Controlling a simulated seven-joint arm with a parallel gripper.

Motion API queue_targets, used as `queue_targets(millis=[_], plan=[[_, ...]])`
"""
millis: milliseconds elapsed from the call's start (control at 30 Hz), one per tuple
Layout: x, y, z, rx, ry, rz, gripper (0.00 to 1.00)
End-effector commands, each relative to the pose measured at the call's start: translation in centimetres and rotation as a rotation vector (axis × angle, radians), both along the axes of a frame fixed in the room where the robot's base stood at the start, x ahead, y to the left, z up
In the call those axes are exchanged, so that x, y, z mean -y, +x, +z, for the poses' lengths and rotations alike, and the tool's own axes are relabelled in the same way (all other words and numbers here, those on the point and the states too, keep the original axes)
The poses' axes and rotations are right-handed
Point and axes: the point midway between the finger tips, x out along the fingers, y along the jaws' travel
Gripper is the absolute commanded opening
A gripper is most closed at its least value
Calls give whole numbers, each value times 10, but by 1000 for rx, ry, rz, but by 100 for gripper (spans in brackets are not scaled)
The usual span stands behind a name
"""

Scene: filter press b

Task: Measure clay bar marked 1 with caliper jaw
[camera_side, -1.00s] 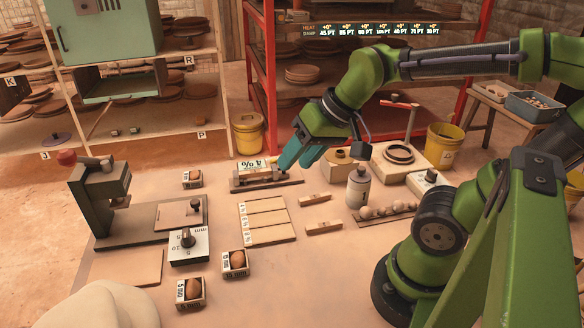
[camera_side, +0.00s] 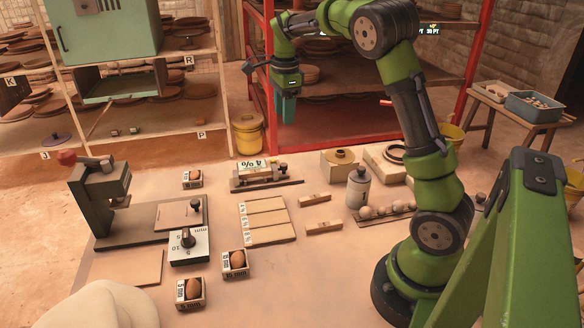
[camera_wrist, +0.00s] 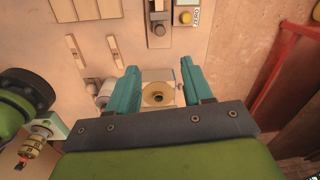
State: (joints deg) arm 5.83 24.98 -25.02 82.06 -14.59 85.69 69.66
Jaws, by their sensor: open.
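Two pale clay bars lie apart on the table in the side view, the farther one (camera_side: 314,199) and the nearer one (camera_side: 323,226). They also show in the wrist view, at the left of the gripper (camera_wrist: 115,50) (camera_wrist: 76,55); I cannot read a 1 on either. The device that looks like the caliper (camera_side: 268,184) lies on the table behind them, with a white label. Part of it shows at the top of the wrist view (camera_wrist: 158,28). My gripper (camera_side: 286,118) has teal fingers, hangs high above the table's back edge, and is open and empty (camera_wrist: 160,70).
A box with a round top opening (camera_side: 341,160) and a white bottle (camera_side: 359,187) stand right of the caliper. A slatted board (camera_side: 265,220) lies left of the bars. Several brown balls lie on a strip (camera_side: 385,213). A red rack (camera_side: 262,75) stands behind my gripper.

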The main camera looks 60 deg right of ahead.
Motion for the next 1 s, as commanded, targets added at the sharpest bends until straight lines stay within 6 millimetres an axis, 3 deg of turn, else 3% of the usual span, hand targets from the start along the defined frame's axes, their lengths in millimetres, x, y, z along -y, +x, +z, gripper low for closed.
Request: queue_targets(millis=[167, 700, 1000], plan=[[0, 0, -23, -3, 2, -3, 50], [4, 6, -136, -2, 3, 0, 50], [5, 7, -165, 1, 1, 1, 50]])
